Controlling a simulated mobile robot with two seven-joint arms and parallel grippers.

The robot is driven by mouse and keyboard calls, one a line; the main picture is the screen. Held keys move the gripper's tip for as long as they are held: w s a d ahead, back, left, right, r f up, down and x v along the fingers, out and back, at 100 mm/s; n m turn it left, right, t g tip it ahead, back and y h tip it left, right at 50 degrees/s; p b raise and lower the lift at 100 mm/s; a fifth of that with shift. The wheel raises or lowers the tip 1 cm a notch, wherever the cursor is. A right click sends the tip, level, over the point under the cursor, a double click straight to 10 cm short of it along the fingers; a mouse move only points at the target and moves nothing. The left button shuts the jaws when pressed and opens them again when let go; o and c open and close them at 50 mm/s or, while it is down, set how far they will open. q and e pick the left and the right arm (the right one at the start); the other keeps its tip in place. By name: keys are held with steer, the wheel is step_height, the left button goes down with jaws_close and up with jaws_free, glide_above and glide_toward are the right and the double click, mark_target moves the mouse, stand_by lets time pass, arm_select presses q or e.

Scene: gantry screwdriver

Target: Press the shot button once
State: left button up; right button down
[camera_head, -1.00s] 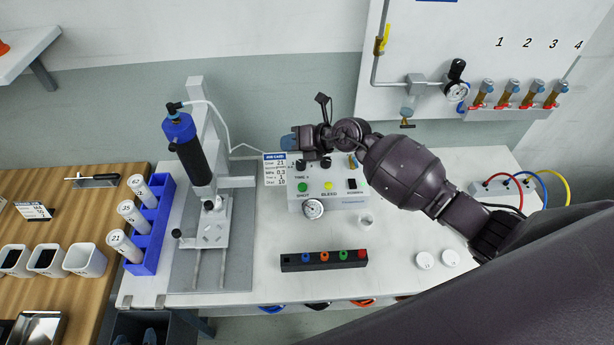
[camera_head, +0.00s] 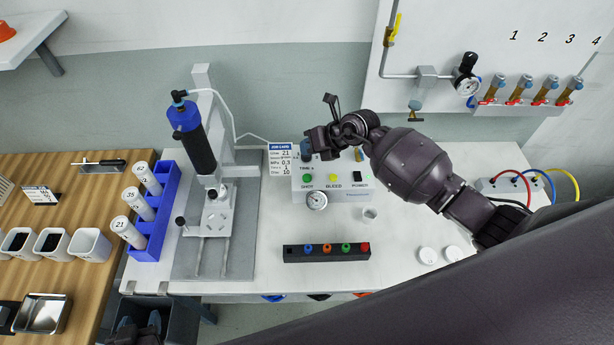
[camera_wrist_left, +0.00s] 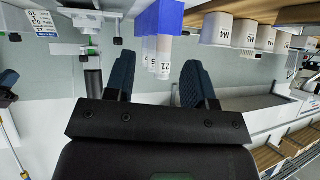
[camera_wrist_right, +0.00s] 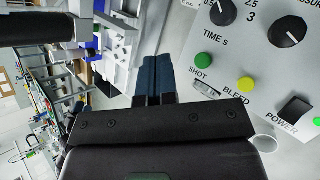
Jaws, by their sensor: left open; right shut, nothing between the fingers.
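The green shot button (camera_head: 308,178) is on the front panel of the white control box (camera_head: 345,196), left of the yellow bleed button (camera_head: 334,178). The shot button also shows in the right wrist view (camera_wrist_right: 204,60), with its SHOT label beside it. My right gripper (camera_head: 307,149) is shut and empty over the box's upper left, beyond the shot button. In the right wrist view its blue fingertips (camera_wrist_right: 157,66) lie together, left of the button and apart from it. My left gripper (camera_wrist_left: 158,70) is open and empty, low at the left, below the table's front edge in the head view (camera_head: 138,330).
Two black knobs, a gauge (camera_head: 316,200) and a black power switch (camera_head: 357,177) are near the buttons. A job card (camera_head: 281,160) stands at the box's left. A dispenser stand (camera_head: 215,215) and blue syringe rack (camera_head: 150,250) are further left. A small cup (camera_head: 370,215) stands in front.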

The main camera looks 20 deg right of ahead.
steer(key=f, duration=0.2)
steer(key=b, duration=0.5)
glide_above(308, 176)
step_height(308, 176, down, 4)
steer(key=shift+s+d+f, duration=0.1)
steer(key=shift+f, duration=0.15)
arm_select(q)
steer(key=shift+w+d+f+b, duration=0.1)
steer(key=shift+w+f+b, duration=0.25)
steer(key=shift+f, duration=0.6)
steer(key=shift+w+d+f+b, duration=0.1)
steer(key=shift+w+f, duration=0.45)
steer(key=shift+f, duration=0.35)
arm_select(e)
steer(key=shift+f, duration=0.85)
arm_select(q)
steer(key=shift+s+a+f, duration=0.1)
steer(key=shift+s+f, duration=0.1)
steer(key=shift+s, duration=0.1)
steer(key=shift+w+r, duration=0.2)
steer(key=shift+w, duration=0.05)
steer(key=shift+f, duration=0.15)
arm_select(e)
steer(key=shift+f, duration=0.2)
arm_select(q)
steer(key=shift+s+f, duration=0.1)
steer(key=shift+s, duration=0.15)
arm_select(e)
steer(key=shift+f, duration=0.2)
